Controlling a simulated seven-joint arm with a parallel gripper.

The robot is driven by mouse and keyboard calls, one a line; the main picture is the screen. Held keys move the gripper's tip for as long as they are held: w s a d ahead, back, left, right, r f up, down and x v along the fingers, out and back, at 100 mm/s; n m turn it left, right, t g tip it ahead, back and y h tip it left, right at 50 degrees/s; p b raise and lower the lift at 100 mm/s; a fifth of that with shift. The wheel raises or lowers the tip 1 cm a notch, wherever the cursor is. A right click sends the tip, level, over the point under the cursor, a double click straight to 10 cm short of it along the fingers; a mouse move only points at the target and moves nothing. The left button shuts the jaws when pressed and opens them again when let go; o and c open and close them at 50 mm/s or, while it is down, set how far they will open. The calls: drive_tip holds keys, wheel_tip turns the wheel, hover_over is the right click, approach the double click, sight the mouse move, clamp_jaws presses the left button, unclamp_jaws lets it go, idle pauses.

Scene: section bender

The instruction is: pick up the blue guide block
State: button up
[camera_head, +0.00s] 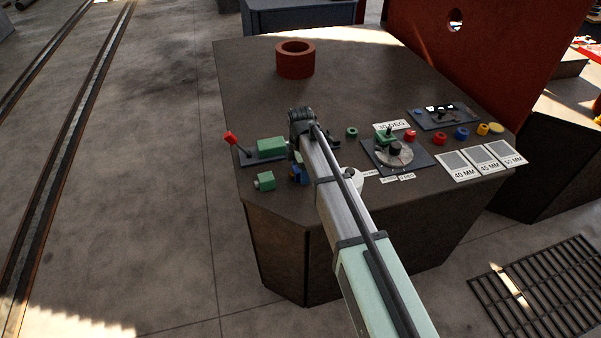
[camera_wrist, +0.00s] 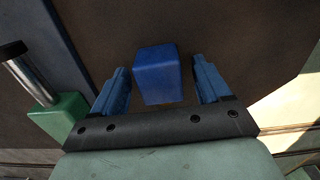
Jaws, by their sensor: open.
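The blue guide block (camera_wrist: 158,75) is in the middle of the wrist view, on the dark table top. My gripper (camera_wrist: 160,66) is open, with one blue finger on each side of the block. A gap shows between the block and each finger, so it is not gripped. In the head view a small blue patch (camera_head: 296,174) shows beside my arm. I cannot tell there whether it is the block or a finger, as my arm hides much of that spot.
Close by are a green block (camera_head: 265,181) and a red-handled lever (camera_head: 231,138) with a green body. A green part with a metal rod (camera_wrist: 60,116) is left of my gripper. A dial (camera_head: 394,154) and label cards (camera_head: 463,166) lie right. A red ring (camera_head: 295,60) stands behind.

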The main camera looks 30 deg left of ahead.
drive_tip(key=shift+c, duration=0.3)
drive_tip(key=c, duration=1.2)
drive_tip(key=shift+r, duration=0.1)
